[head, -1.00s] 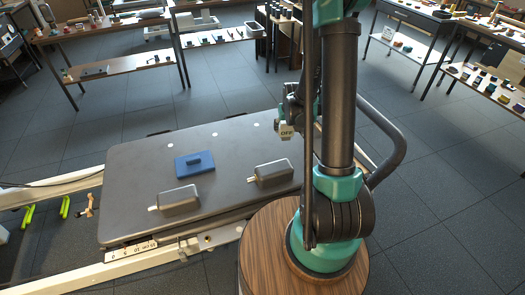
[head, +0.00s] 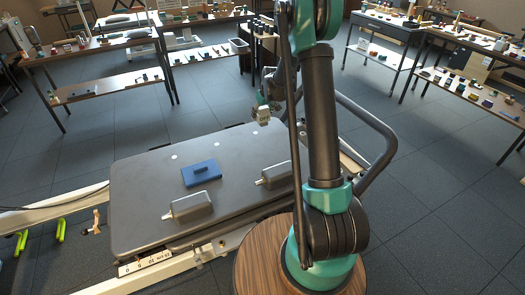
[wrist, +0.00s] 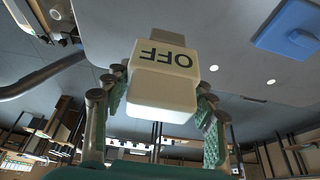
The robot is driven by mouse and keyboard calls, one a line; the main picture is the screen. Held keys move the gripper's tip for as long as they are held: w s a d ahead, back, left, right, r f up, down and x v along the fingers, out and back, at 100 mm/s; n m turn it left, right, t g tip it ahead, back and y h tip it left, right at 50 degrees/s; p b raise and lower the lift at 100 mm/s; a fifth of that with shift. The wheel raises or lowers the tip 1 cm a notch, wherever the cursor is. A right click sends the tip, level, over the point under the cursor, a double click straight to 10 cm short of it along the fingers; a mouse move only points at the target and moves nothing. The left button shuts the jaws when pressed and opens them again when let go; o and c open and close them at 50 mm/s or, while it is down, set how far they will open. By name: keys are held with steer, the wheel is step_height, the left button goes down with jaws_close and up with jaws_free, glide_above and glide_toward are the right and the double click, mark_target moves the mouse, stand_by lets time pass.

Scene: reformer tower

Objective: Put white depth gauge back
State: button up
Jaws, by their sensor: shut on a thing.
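My gripper (wrist: 163,108) is shut on a white block (wrist: 165,62) marked OFF, with a finger on each side of it. The block may be the white depth gauge; its far end is partly hidden. In the head view, the block (head: 263,117) hangs from my gripper (head: 264,104) near the far edge of the grey padded platform (head: 140,213). In the wrist view, the block overlaps the grey surface, and I cannot tell whether they touch.
A blue plate (head: 201,174) with a raised grip lies on the platform. Two grey shoulder blocks (head: 187,207) stand there too, one partly behind my arm. A white rail with a scale (head: 145,262) runs along the near side. Tables with small items (head: 105,45) stand behind; floor between is clear.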

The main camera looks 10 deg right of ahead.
step_height(320, 180, down, 19)
steer(key=shift+r, duration=0.15)
stand_by(0.4)
steer(key=o, duration=1.4)
steer(key=shift+c, duration=0.2)
steer(key=s+d+r+m, duration=0.1)
steer(key=s+r, duration=0.6)
steer(key=r, duration=0.3)
steer(key=s+d+r, duration=0.1)
steer(key=s+r, duration=0.5)
steer(key=r, duration=0.4)
steer(key=s+d+r+m, duration=0.1)
steer(key=s+r, duration=0.1)
steer(key=s, duration=1.3)
steer(key=s+d+r+m+h, duration=0.1)
steer(key=s+r, duration=0.1)
steer(key=s, duration=1.3)
steer(key=shift+d+r+m, duration=0.3)
